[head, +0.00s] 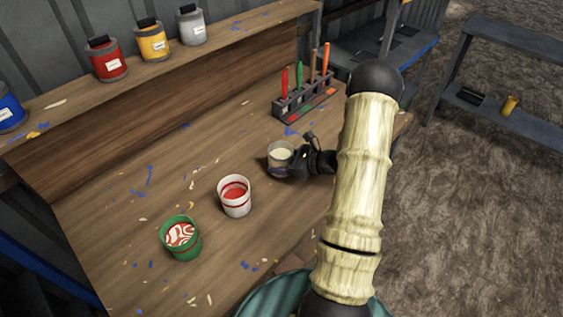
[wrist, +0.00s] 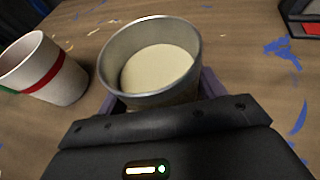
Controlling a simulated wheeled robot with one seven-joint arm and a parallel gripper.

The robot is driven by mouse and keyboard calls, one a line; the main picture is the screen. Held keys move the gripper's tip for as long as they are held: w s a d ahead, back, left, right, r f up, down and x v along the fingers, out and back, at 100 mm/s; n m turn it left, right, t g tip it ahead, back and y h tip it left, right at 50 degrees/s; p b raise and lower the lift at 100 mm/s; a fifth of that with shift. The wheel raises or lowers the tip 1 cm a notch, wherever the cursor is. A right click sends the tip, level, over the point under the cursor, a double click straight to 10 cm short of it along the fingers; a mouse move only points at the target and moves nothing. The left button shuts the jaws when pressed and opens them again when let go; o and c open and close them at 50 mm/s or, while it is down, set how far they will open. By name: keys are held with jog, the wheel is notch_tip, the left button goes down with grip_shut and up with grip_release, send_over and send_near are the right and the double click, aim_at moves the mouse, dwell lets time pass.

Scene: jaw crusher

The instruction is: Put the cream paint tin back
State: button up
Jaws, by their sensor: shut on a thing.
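The cream paint tin (head: 280,154) is an open grey metal tin with cream paint inside, on or just above the workbench. My gripper (head: 283,171) reaches it from the right and is shut on it. In the wrist view the tin (wrist: 150,65) sits upright between the fingers, its rim and cream paint plainly visible. The fingers are mostly hidden by the tin and the gripper body. I cannot tell whether the tin's base touches the bench.
A white cup with a red band (head: 234,196) and a green cup (head: 181,238) stand left of the tin. A tool rack (head: 303,93) is behind. Red (head: 108,61), yellow (head: 153,41), grey (head: 191,25) and blue (head: 8,110) tins stand on or by the raised shelf (head: 60,101).

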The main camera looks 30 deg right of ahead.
jog(key=shift+f, duration=0.2)
jog(key=shift+f, duration=0.2)
jog(key=o, duration=1.3)
jog(key=shift+o, duration=0.2)
jog(key=shift+r, duration=0.1)
jog(key=shift+s+d+r, duration=0.1)
jog(key=shift+s+r, duration=0.05)
jog(key=v, duration=1.1)
jog(key=shift+s+d+b, duration=0.25)
jog(key=shift+s+b, duration=0.05)
jog(key=shift+b, duration=0.05)
